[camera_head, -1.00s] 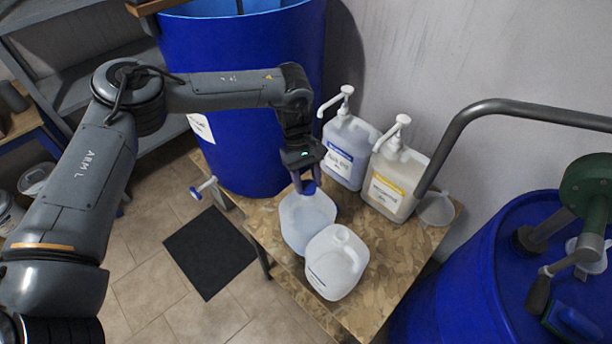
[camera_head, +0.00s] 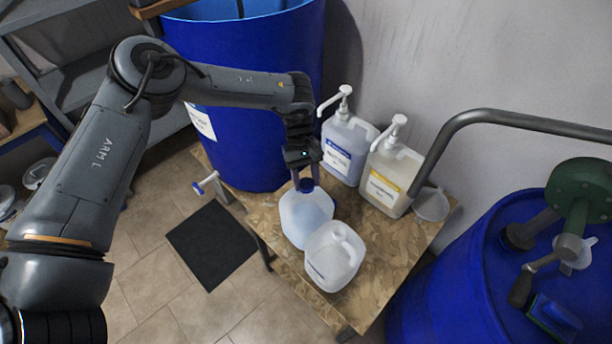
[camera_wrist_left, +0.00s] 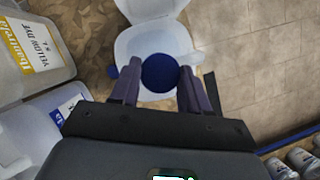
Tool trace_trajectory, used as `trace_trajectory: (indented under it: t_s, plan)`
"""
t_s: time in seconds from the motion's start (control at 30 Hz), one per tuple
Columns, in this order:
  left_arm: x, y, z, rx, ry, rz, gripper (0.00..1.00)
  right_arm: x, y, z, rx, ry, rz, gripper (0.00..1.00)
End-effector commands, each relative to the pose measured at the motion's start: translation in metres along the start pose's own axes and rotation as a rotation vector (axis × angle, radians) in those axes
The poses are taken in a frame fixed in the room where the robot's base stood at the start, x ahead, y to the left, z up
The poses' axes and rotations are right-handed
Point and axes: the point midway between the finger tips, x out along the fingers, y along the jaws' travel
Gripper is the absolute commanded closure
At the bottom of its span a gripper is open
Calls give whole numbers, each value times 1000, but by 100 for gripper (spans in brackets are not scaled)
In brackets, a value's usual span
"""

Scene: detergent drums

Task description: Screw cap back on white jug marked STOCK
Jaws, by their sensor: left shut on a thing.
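A whitish jug (camera_head: 303,228) stands on the wooden table, and no STOCK marking can be read on it. A blue cap (camera_head: 306,185) sits at its mouth, also seen in the left wrist view (camera_wrist_left: 160,72) over the jug (camera_wrist_left: 160,42). My left gripper (camera_head: 304,178) points down from above, with its fingers (camera_wrist_left: 158,88) on either side of the cap, shut on it. I cannot tell how far the cap is seated. A second whitish jug (camera_head: 333,262) stands in front, its marking unreadable. My right gripper is out of view.
Two pump-top containers, one with a blue label (camera_head: 346,150) and one with a yellow label (camera_head: 390,180), stand close behind the jugs. A large blue drum (camera_head: 245,110) rises at the left, another (camera_head: 450,280) at the right. Bare table (camera_head: 395,250) lies to the jugs' right.

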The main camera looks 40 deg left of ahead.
Motion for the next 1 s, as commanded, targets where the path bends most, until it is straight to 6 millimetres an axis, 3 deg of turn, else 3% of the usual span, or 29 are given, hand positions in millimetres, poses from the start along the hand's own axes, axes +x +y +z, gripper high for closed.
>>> trace_trajectory:
  t_s: [0.17, 0.2, 0.27, 1.0]
  plan:
    - [1, 0, 0, 0, -2, -2, 82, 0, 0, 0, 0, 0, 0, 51]
    - [1, 0, 0, -1, -2, -2, 50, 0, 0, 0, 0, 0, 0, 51]
    - [0, 0, 0, -1, -2, -2, 40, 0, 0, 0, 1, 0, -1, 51]
    - [-3, 0, 1, -2, 0, 0, 39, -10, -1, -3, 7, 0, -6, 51]
